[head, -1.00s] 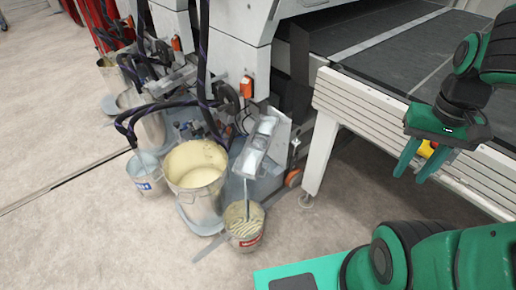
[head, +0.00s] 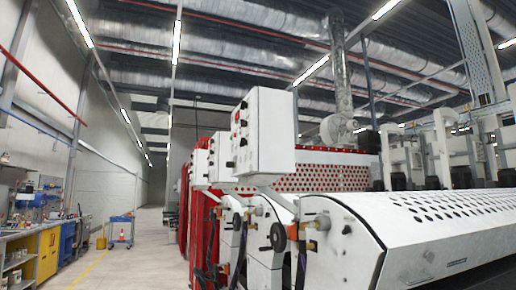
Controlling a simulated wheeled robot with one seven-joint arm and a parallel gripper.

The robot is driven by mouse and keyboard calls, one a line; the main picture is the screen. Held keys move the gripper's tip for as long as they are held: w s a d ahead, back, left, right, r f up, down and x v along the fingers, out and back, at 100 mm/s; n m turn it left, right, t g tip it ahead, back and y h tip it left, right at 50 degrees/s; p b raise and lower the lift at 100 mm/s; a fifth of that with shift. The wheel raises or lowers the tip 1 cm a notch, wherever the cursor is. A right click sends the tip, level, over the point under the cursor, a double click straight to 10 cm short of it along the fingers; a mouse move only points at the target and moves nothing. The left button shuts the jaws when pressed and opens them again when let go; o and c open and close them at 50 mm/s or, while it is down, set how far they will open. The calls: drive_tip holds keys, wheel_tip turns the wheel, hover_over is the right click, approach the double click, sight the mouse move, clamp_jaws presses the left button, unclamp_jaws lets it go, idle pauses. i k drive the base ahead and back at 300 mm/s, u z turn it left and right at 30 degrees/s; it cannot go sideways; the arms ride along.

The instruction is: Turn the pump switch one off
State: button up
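The nearest white control box (head: 268,132) stands in the middle of the head view, above the coater. My gripper is not in view.
The white coater housing (head: 430,225) with a perforated cover fills the lower right. Black handwheels (head: 278,236) and hoses sit on its near end. Open floor (head: 135,262) runs along the left, beside a workbench with yellow cabinets (head: 49,250). A blue cart (head: 121,230) stands farther back.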

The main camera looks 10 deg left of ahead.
sight(243, 142)
drive_tip(key=u, duration=0.6)
drive_tip(key=k, duration=1.3)
drive_tip(key=u, duration=0.95)
drive_tip(key=i, duration=0.8)
drive_tip(key=u, duration=0.45)
drive_tip(key=i, duration=2.6)
drive_tip(key=z, duration=1.25)
drive_tip(key=i, duration=0.85)
drive_tip(key=z, duration=0.5)
